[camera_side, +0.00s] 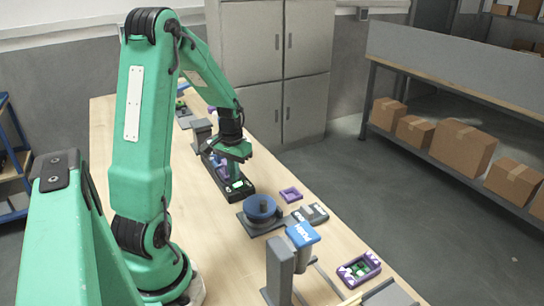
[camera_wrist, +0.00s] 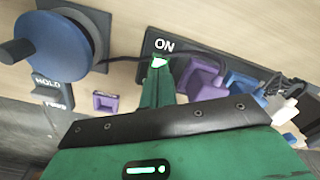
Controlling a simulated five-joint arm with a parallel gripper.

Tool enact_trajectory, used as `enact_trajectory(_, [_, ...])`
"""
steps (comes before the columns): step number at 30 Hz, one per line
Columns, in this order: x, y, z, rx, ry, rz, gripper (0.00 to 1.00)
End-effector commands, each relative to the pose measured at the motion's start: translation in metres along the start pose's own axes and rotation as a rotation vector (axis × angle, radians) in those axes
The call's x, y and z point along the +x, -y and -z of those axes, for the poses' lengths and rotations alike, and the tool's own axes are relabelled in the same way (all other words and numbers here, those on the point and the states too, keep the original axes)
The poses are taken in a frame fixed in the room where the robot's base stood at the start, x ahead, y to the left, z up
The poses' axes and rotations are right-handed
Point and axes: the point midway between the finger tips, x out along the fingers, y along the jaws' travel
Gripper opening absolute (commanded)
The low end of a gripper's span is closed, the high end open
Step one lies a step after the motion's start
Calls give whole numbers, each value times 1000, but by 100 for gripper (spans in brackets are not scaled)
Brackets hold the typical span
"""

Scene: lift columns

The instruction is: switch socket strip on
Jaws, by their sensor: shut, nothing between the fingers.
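The black socket strip (camera_side: 245,193) lies on the wooden table, below my gripper in the side view. In the wrist view the strip (camera_wrist: 200,50) runs across the upper middle, with a white "ON" label at its near end. A small pale green-white switch (camera_wrist: 160,62) shows just below the label. My gripper (camera_wrist: 158,72) is shut and empty, its tips at the switch; I cannot tell whether they touch it. In the side view my gripper (camera_side: 235,172) points down over the strip. The tips hide part of the switch, so its tilt is unclear.
A purple plug (camera_wrist: 204,78), a blue plug (camera_wrist: 243,87) and a white plug (camera_wrist: 285,92) sit along the strip. A blue round knob (camera_side: 260,207) on a grey base stands beside the strip's near end. A small purple tray (camera_side: 290,195) lies near the table edge.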

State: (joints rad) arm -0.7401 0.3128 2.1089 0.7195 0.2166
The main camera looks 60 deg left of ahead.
Motion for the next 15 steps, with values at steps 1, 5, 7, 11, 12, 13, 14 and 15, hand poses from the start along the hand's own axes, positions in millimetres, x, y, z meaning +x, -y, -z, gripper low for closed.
enact_trajectory(1, [-3, 0, 0, 0, -2, 0, 0])
enact_trajectory(5, [-11, 0, 0, 0, -2, 0, 0])
enact_trajectory(7, [-14, 0, 0, 0, -1, 0, 0])
enact_trajectory(11, [-22, 0, 0, 0, -2, 0, 0])
enact_trajectory(12, [-24, 0, 0, 0, -2, 0, 0])
enact_trajectory(13, [-26, 0, 0, 0, -1, 0, 0])
enact_trajectory(14, [-28, 0, 0, 0, -1, 0, 0])
enact_trajectory(15, [-30, 0, 0, 0, -1, 0, 0])
